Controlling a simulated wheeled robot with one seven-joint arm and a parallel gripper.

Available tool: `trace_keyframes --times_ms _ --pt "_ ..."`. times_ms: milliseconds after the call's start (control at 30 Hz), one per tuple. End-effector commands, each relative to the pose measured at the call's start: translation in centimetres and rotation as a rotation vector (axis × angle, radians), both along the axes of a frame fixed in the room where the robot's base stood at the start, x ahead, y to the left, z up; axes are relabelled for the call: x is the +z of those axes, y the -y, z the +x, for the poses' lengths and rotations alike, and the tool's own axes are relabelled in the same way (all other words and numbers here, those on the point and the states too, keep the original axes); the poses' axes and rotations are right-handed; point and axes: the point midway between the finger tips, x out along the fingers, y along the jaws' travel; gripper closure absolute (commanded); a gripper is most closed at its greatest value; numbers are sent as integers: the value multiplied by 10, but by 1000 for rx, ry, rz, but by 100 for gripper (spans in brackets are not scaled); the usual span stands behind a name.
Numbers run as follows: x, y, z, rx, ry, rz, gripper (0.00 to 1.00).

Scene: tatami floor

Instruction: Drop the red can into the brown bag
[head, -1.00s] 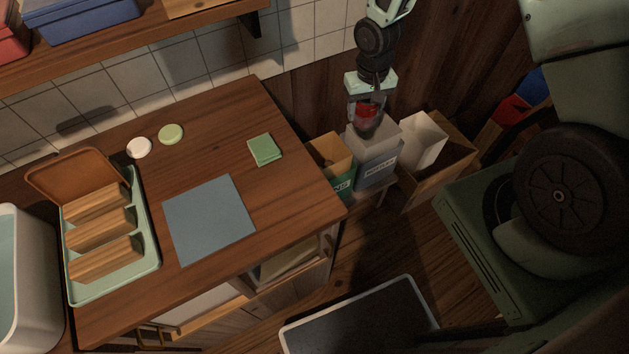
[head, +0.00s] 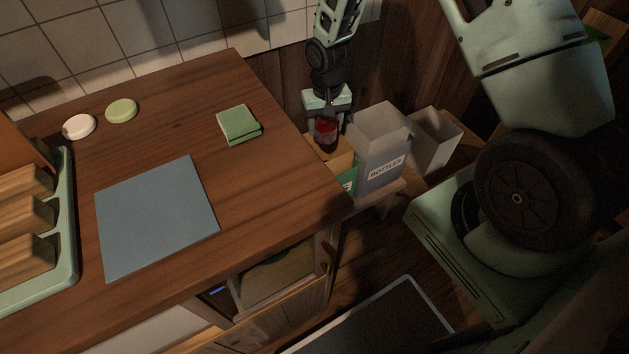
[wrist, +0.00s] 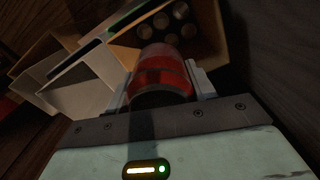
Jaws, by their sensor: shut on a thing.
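My gripper (head: 326,112) is shut on the red can (head: 326,133) and holds it in the air. In the wrist view the red can (wrist: 162,73) sits between the fingers, with a dark end towards me. The brown bag (head: 344,163), with a green labelled front, stands at the right end of the counter. In the head view the can overlaps its opening and hides part of it. In the wrist view the brown bag (wrist: 209,28) is open beyond the can, with several round can ends inside. The height of the can over the rim is hard to tell.
A grey bag marked BOTTLES (head: 383,150) stands right beside the brown one, with a white bag (head: 434,138) further right. The wooden counter (head: 270,190) is to the left, with a green sponge-like block (head: 238,125) and a blue-grey mat (head: 155,218). A wood wall is behind.

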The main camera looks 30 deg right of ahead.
Motion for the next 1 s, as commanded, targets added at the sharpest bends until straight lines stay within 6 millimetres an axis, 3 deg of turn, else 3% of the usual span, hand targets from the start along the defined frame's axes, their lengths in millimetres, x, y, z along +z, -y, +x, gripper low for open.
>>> trace_keyframes --times_ms 600,967,1000 --pt "-57 0 0 0 0 0 66" --pt "-60 0 0 0 0 0 66" --pt "-60 0 0 0 0 0 37"
